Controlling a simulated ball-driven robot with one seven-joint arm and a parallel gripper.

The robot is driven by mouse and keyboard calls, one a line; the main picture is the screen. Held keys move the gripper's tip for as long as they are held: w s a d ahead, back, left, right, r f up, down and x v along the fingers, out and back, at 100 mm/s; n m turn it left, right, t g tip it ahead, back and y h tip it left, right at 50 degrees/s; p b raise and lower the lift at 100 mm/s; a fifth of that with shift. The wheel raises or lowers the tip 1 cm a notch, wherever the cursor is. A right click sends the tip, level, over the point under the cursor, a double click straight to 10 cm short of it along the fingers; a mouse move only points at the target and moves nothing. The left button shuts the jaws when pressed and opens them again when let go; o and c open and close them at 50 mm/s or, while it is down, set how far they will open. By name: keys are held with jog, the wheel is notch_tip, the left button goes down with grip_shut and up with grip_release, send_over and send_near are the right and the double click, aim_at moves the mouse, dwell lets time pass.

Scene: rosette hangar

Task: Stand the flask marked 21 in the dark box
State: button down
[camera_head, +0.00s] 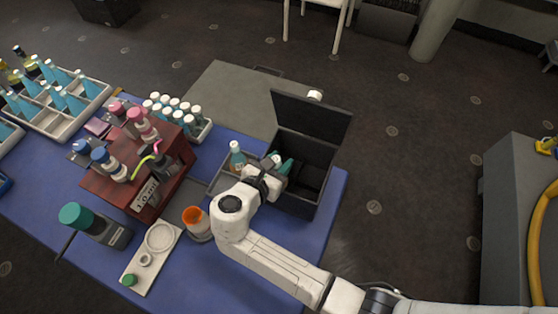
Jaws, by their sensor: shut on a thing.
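The dark box (300,207) stands at the right end of the blue table, its lid (312,115) raised at the back. My gripper (273,174) is at the box's left side, shut on a teal flask (285,167). The flask is partly hidden by the gripper, and it shows over the left part of the box opening. I cannot tell whether it touches the box floor, and no number on it is readable. Another teal flask (237,158) with a pale cap stands just left of the gripper, in a small grey tray (218,184).
A dark red rack (115,183) with several bottles stands left of my arm. An orange-topped cup (196,222), a white tray (142,264) and a dark green-capped bottle (88,226) are nearer. Crates (70,121) of teal flasks are at far left. The box's right part looks empty.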

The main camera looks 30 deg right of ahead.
jog(key=shift+f, duration=0.45)
jog(key=c, duration=0.7)
grip_release()
jog(key=shift+r, duration=0.55)
jog(key=b+v, duration=0.1)
jog(key=v, duration=1.1)
